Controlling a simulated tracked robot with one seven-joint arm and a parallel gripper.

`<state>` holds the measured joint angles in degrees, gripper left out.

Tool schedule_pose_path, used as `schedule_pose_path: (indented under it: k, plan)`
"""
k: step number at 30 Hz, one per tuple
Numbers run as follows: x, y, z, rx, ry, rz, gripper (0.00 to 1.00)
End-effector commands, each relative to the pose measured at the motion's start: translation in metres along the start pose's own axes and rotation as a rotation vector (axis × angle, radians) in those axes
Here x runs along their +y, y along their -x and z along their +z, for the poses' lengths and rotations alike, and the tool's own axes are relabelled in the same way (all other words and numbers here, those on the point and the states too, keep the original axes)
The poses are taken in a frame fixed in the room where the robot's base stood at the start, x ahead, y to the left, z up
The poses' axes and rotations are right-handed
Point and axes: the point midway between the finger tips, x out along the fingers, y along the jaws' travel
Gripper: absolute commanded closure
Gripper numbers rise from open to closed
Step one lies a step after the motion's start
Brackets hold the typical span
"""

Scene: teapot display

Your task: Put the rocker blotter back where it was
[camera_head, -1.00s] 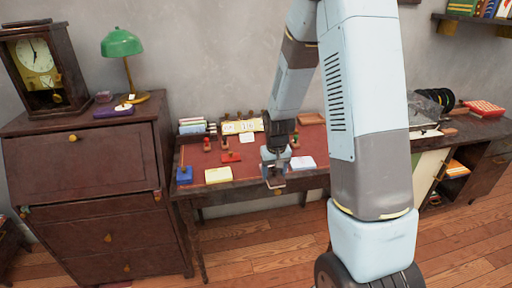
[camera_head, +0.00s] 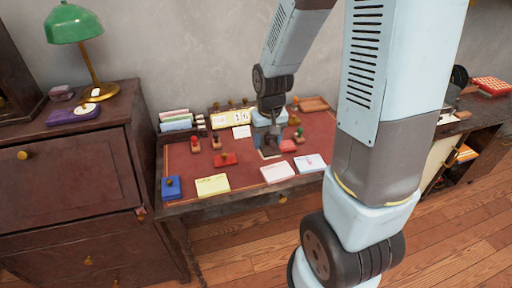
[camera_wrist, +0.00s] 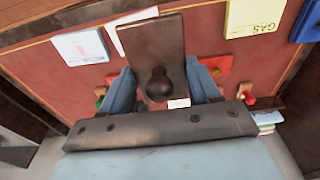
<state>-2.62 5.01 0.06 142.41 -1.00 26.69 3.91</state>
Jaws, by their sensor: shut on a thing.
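My gripper (camera_head: 270,145) is over the right middle of the red desk top (camera_head: 240,182). In the wrist view my gripper (camera_wrist: 160,92) has its two blue fingers closed on the rocker blotter (camera_wrist: 150,38), a dark brown block with a round dark knob. The blotter lies lengthwise between the fingers and extends past them toward the desk's front edge. Its underside is hidden, so I cannot tell whether it touches the desk. In the head view my gripper mostly hides it.
A red block (camera_head: 225,159), a blue block (camera_head: 172,187) and a yellow note (camera_head: 212,185) lie to the left. White and pink cards (camera_head: 278,173) lie in front. Stamps (camera_head: 195,144) and a calendar (camera_head: 220,118) stand left and behind. A wooden tray (camera_head: 314,104) is at back right.

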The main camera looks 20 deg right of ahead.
Motion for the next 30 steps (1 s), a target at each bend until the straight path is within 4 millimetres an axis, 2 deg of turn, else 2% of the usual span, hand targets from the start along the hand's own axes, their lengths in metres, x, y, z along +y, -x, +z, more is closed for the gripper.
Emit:
schedule_pose_path:
  k: [5, 19, 30]
  plan:
    - [0.001, -0.009, -0.014, -0.003, 0.002, 0.0, 0.75]
    - [0.009, -0.051, -0.086, -0.002, 0.008, -0.001, 0.75]
    - [0.013, -0.098, -0.116, -0.002, 0.008, -0.001, 0.75]
